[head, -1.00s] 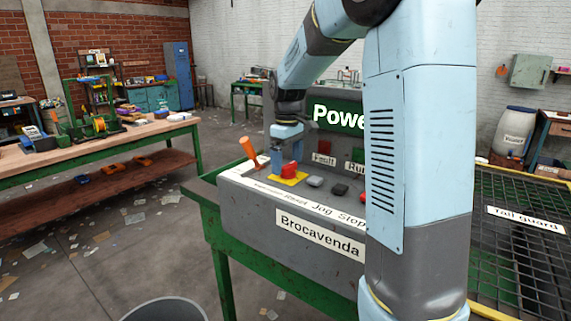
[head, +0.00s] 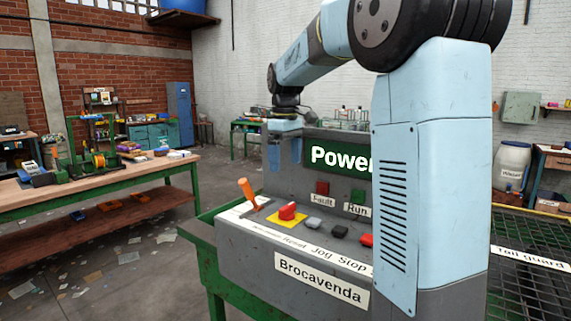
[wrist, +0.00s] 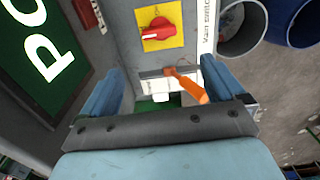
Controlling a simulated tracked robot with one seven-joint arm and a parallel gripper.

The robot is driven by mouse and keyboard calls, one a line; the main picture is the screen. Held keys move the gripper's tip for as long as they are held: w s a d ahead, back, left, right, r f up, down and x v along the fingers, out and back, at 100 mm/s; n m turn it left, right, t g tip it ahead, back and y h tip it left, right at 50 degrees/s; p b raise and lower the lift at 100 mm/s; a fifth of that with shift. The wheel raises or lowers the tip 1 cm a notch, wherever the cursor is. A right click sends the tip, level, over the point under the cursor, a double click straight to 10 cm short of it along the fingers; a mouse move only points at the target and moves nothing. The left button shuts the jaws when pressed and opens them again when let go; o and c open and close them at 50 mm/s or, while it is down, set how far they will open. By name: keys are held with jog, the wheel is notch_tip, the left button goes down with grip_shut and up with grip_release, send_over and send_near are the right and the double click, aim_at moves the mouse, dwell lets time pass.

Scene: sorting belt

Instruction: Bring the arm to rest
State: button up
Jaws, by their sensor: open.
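My arm (head: 415,150) rises at the right of the head view and bends over to the left. My gripper (head: 285,155) hangs from it above the left part of the grey control panel (head: 238,255). In the wrist view my gripper (wrist: 160,68) is open, its two blue fingers wide apart with nothing held. The red rotary switch on its yellow plate (head: 288,213) is below the fingers and apart from them; it also shows in the wrist view (wrist: 160,28). The orange-handled lever (head: 248,191) stands tilted at the panel's left end.
The lit green Power sign (head: 335,158) stands upright close behind my gripper. Several buttons line the panel front. A wooden workbench (head: 40,197) is at the left, with open floor between. The mesh tail guard (head: 535,275) is at the right.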

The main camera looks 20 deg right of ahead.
dwell(0.3)
jog(key=s+f+m+t, duration=0.2)
jog(key=s+f+m, duration=0.1)
jog(key=s, duration=1.1)
jog(key=s+a+f+m+t, duration=0.1)
jog(key=s+f+m+t, duration=0.2)
jog(key=s, duration=1.2)
jog(key=shift+f+m+t, duration=0.3)
jog(key=shift+m, duration=0.4)
jog(key=shift+c, duration=0.4)
